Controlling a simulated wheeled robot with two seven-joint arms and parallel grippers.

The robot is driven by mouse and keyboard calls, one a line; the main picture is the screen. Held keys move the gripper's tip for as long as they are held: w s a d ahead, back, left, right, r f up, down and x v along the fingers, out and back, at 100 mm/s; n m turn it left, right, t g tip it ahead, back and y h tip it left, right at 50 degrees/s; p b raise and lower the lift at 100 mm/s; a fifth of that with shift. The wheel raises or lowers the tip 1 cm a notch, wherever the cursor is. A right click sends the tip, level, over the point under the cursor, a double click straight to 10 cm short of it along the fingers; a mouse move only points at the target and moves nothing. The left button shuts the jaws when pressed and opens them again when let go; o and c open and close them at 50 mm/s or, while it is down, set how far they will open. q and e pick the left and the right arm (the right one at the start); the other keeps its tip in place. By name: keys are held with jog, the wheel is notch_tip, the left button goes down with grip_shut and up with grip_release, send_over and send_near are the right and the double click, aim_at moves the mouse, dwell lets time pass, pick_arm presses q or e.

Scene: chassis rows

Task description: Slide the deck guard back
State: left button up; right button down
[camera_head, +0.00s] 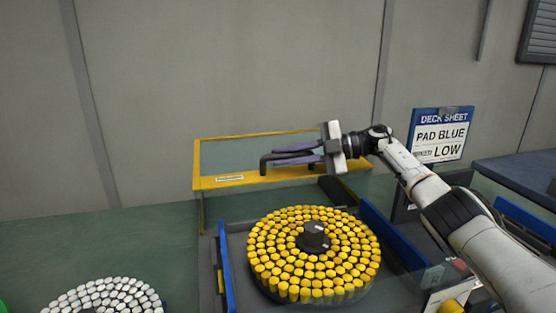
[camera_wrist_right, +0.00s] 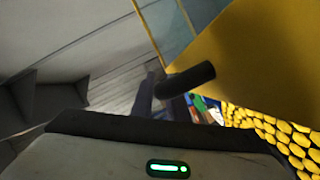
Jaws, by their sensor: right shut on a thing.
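The deck guard (camera_head: 228,181) is a clear panel with a yellow frame and a small white label, standing behind the round deck in the head view. Its yellow face also fills the upper right of the right wrist view (camera_wrist_right: 245,50). A black bent handle (camera_head: 266,161) sticks out at its front; the bar shows in the right wrist view (camera_wrist_right: 190,80). My right gripper (camera_head: 278,155), with purple fingers, is at the handle and shut on it. The exact contact is partly hidden by the fingers. My left gripper is not in view.
A round carousel of yellow-capped tubes (camera_head: 270,255) sits in front of the guard between blue rails (camera_head: 390,238). White-capped tubes (camera_head: 105,296) show at the lower left. A sign (camera_head: 440,135) reading "DECK SHEET, PAD BLUE, LOW" stands at the right. The green surface (camera_head: 100,245) at left is mostly clear.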

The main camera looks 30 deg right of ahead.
jog(key=shift+d, duration=0.1)
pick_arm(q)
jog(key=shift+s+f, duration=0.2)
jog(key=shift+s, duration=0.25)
pick_arm(e)
jog(key=c, duration=1.7)
grip_release()
notch_tip(320, 180, up, 2)
jog(key=b, duration=0.1)
send_over(322, 175)
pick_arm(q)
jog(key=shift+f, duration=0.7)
pick_arm(e)
jog(key=shift+s+d+r, duration=0.1)
jog(key=shift+s+d, duration=0.15)
jog(key=shift+s, duration=0.05)
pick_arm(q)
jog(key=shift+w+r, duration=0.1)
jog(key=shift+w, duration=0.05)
